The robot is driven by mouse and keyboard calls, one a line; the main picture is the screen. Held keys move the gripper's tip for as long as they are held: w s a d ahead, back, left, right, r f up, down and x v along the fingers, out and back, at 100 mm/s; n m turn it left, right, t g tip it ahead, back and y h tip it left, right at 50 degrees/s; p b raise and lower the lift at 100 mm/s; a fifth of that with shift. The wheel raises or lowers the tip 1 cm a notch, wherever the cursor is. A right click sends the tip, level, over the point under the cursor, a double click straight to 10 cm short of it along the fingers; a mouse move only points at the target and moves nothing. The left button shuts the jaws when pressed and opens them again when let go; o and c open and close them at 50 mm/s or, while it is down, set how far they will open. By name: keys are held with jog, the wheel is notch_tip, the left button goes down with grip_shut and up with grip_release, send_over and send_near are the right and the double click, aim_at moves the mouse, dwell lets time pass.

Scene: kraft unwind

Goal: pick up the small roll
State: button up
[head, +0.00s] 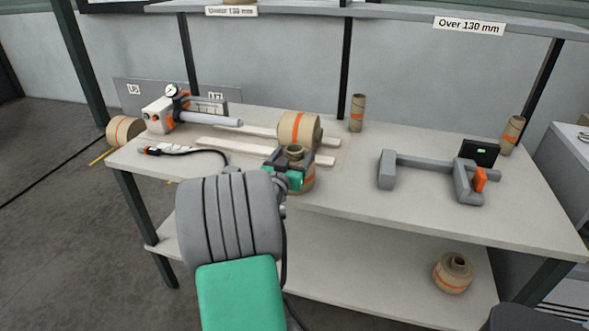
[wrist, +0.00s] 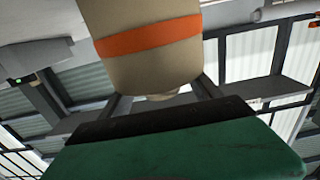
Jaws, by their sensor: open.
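A small brown roll (head: 308,181) with an orange band stands upright on the table, its narrower core (head: 295,150) sticking up at the top. My gripper (head: 289,161) is at this core, open, with its fingers on either side of it. My gripper hides part of the roll in the head view. Whether a finger touches the core, I cannot tell.
A larger roll (head: 299,129) lies on pale rails just behind. A gauge device (head: 160,114) is at the left, a grey stand (head: 425,165) at the right. Cardboard tubes (head: 357,112) stand at the back. Another roll (head: 453,273) is on the lower shelf. The table's front right is clear.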

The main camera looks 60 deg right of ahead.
grip_shut()
dwell(0.8)
jog(key=shift+r, duration=0.1)
